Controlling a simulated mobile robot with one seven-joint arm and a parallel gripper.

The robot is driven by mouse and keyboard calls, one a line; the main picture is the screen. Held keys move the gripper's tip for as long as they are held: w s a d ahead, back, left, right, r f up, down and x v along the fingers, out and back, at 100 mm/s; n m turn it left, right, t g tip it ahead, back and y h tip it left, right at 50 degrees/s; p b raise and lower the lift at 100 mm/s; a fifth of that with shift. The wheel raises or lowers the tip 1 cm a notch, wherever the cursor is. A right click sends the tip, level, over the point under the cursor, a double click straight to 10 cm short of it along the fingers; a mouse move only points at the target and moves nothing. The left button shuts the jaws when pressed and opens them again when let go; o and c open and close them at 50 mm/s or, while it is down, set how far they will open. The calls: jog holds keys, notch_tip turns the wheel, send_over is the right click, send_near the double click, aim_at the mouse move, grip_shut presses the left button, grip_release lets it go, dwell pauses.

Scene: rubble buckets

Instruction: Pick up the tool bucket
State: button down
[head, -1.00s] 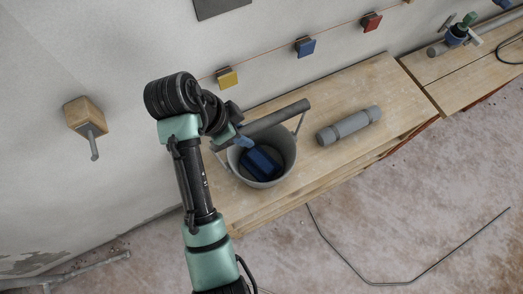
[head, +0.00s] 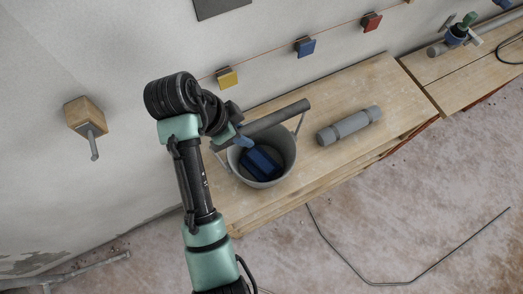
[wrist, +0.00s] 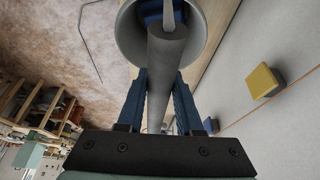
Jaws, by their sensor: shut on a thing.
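The tool bucket (head: 262,178) is grey and stands on the wooden bench in the head view, with a blue object (head: 258,163) inside. A thick grey bar (head: 275,120), which looks like the bucket's handle grip, spans above its rim between two thin side arms. My gripper (head: 240,138) is at the left end of this bar. In the wrist view the bar (wrist: 164,70) runs between the two blue fingers of my gripper (wrist: 161,95), which are shut on it. The bucket (wrist: 130,35) shows beyond the fingers. The contact spots on the bar are partly hidden.
The wooden bench (head: 372,88) has a grey cylinder (head: 349,125) lying right of the bucket. Yellow (head: 227,77), blue (head: 305,46) and red (head: 371,21) blocks are on the wall behind. A wooden block with a peg (head: 85,117) is on the wall at left.

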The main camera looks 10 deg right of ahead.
jog(key=shift+r, duration=0.15)
jog(key=shift+w+r, duration=0.1)
jog(key=shift+r, duration=0.25)
notch_tip(320, 180, up, 10)
jog(key=p, duration=0.4)
jog(key=shift+f, duration=0.2)
jog(key=c, duration=1.1)
grip_release()
grip_shut()
